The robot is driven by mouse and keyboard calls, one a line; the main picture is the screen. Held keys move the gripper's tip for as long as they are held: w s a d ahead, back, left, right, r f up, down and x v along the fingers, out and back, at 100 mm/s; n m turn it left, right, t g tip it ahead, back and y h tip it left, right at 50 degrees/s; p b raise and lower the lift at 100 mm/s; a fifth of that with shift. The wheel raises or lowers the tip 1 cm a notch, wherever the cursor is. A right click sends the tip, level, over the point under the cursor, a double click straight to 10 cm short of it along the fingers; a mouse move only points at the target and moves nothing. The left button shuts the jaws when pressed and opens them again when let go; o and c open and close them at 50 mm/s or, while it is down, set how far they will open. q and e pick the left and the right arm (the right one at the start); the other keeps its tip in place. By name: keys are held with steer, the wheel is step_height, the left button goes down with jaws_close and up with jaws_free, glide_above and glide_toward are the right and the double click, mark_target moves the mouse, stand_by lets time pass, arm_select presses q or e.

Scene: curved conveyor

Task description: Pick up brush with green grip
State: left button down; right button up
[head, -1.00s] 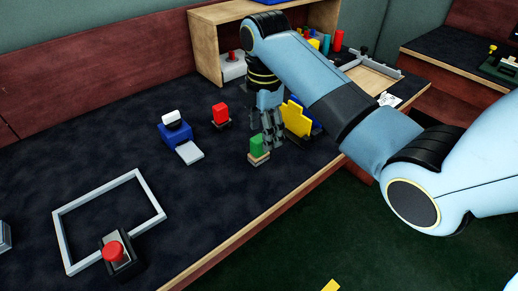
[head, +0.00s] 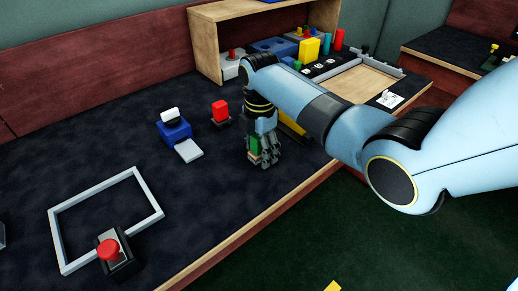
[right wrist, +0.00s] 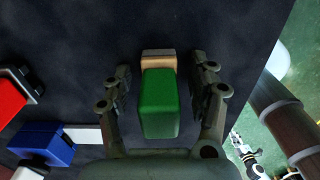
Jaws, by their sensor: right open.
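The brush with the green grip (right wrist: 159,103) stands on the dark tabletop, its pale tan base (right wrist: 158,57) showing beyond the grip in the right wrist view. My right gripper (right wrist: 160,78) is open, with one finger on each side of the green grip and a gap visible on both sides. In the head view the right gripper (head: 265,160) is down around the brush (head: 254,145), which is largely hidden behind the fingers. My left gripper is not in view.
A red-handled object (head: 220,112) and a blue block with a white top (head: 174,130) stand to the left. A grey frame (head: 56,232) and a red button box (head: 110,250) lie nearer. The table's front edge (head: 235,240) is close by. A wooden shelf (head: 207,45) stands behind.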

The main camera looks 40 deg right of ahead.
steer(key=shift+c, duration=0.4)
jaws_close()
steer(key=shift+r, duration=0.45)
steer(key=r, duration=0.2)
steer(key=s+r+p, duration=0.1)
steer(key=r, duration=0.1)
steer(key=shift+d, duration=0.15)
steer(key=s+d+r+p, duration=0.1)
steer(key=s+r+p, duration=0.1)
steer(key=s+r, duration=0.4)
steer(key=s, duration=0.4)
steer(key=shift+s+d, duration=0.25)
steer(key=shift+d, duration=0.1)
